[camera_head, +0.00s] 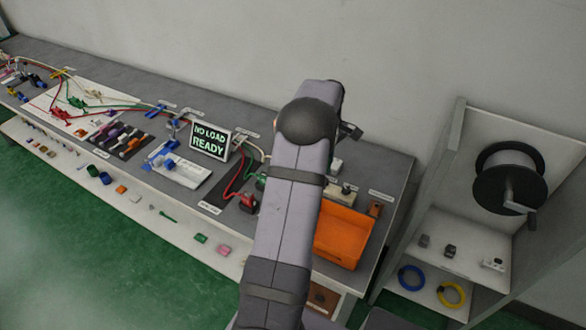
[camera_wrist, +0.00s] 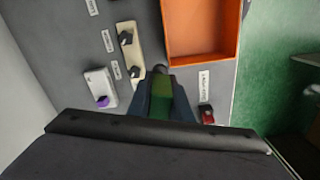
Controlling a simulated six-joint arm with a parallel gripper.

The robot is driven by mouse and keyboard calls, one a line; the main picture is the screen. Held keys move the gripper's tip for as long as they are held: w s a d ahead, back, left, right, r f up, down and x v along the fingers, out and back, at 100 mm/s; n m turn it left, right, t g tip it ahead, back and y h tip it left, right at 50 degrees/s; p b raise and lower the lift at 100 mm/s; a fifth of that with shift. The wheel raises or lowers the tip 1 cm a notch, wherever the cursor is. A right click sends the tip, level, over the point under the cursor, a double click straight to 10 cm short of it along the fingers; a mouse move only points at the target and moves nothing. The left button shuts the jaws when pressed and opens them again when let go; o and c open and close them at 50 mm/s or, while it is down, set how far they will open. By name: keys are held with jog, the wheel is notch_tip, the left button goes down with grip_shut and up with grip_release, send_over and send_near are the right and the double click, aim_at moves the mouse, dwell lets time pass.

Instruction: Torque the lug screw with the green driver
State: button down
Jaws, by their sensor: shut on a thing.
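In the wrist view my gripper (camera_wrist: 160,80) is shut on the green driver (camera_wrist: 161,97). The green handle shows between the dark fingers, with a dark round part just beyond it. The driver's tip is not clearly visible. The gripper is over the grey bench, between a beige block with two black knobs (camera_wrist: 129,48) and the orange tray (camera_wrist: 203,58). I cannot pick out the lug screw for sure. In the head view my arm hides the gripper and driver.
A white box with a purple knob (camera_wrist: 101,88) is on the left in the wrist view, and a small red part (camera_wrist: 207,116) is on the right. In the head view a "NO LOAD READY" display (camera_head: 210,141) stands left of my arm, and a shelf unit (camera_head: 440,180) stands right.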

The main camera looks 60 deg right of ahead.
jog(key=s+d+m+p, duration=0.2)
jog(key=s+d, duration=0.1)
jog(key=s, duration=0.5)
jog(key=s+d+m+p, duration=0.2)
jog(key=s+d, duration=0.1)
jog(key=s, duration=0.6)
jog(key=shift+s+d+r+p, duration=0.15)
jog(key=shift+s+d+p, duration=0.15)
jog(key=shift+f+b, duration=1.45)
jog(key=shift+f, duration=1.25)
jog(key=c, duration=2.3)
grip_release()
grip_shut()
